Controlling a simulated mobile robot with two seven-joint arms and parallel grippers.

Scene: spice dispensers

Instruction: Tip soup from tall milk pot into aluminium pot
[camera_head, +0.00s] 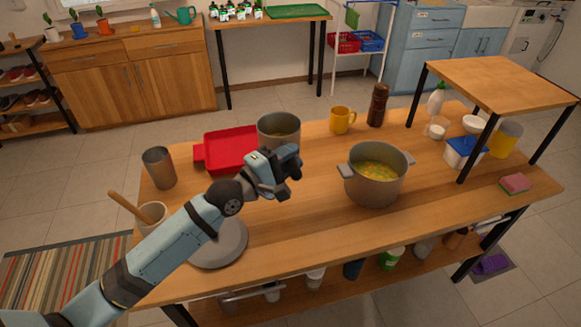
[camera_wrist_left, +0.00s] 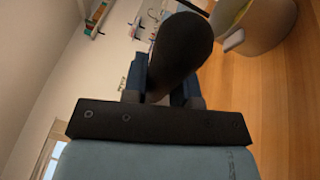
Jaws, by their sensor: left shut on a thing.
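The tall milk pot (camera_head: 278,132) is the grey-brown pot just behind my left gripper in the head view; it looks upright, with its mouth showing. My left gripper (camera_head: 291,163) is shut on a dark handle (camera_wrist_left: 182,48), which fills the space between the fingers in the wrist view. The pot body is not clear there. The aluminium pot (camera_head: 374,188) is wide and grey with two side lugs. It stands on the table to the right of the gripper and holds yellow-green soup (camera_head: 378,172). It also shows at the upper right of the wrist view (camera_wrist_left: 268,25).
A red tray (camera_head: 230,152) lies behind the arm. A yellow mug (camera_head: 341,121) and brown mill (camera_head: 378,105) stand behind the pots. A raised wooden shelf (camera_head: 500,82) is at the right. A grey plate (camera_head: 219,243) lies under my arm.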

